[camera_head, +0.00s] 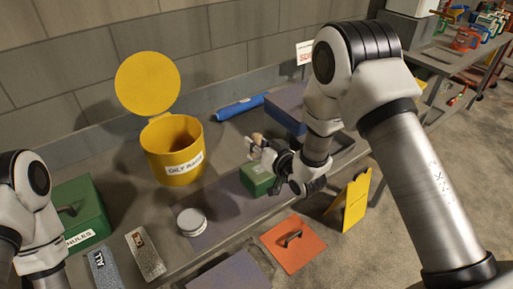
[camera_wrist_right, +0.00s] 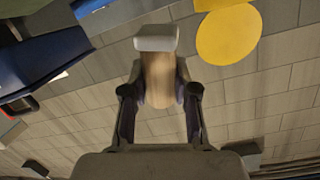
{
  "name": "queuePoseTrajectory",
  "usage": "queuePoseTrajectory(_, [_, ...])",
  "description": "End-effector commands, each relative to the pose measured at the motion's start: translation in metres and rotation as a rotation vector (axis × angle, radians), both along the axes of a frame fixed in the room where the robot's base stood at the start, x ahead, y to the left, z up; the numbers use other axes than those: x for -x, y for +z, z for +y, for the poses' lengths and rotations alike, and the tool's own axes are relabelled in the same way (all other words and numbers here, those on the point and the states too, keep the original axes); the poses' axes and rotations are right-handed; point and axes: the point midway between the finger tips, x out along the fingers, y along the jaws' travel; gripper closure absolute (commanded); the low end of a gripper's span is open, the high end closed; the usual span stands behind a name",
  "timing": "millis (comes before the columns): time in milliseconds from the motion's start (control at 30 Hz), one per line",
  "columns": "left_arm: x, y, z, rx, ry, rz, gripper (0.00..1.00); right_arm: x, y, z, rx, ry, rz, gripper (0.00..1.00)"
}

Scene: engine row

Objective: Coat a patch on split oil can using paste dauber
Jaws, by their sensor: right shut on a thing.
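My right gripper (camera_head: 268,157) is shut on the paste dauber, which has a tan wooden handle (camera_wrist_right: 158,78) and a pale block head (camera_wrist_right: 157,38) in the right wrist view. In the head view the gripper is just above a green can (camera_head: 257,180), which looks like the split oil can. The arm and gripper partly cover the can, and I cannot make out a split or a patch. A round pale tin (camera_head: 191,222) stands to the left on a dark mat. My left arm shows at the left edge, its gripper out of view.
A yellow oily-rags bin (camera_head: 172,152) with its lid (camera_head: 148,83) up stands at the back. A green box (camera_head: 80,215) is at the left. A blue roll (camera_head: 240,107) and a blue box (camera_head: 286,108) lie behind. A yellow floor sign (camera_head: 355,200) stands at the right.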

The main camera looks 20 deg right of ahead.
Motion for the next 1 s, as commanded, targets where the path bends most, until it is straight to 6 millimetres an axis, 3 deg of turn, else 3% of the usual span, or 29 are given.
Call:
queuePoseTrajectory(300, [0.0, 0.019, 0.0, 0.0, 0.0, 0.0, 0.6, -0.008, 0.028, -0.002, -0.001, -0.004, -0.002, 1.0])
queuePoseTrajectory(1000, [0.0, 0.019, 0.0, 0.0, 0.0, 0.0, 0.6, -0.009, 0.029, -0.002, -0.001, -0.004, -0.001, 1.0])
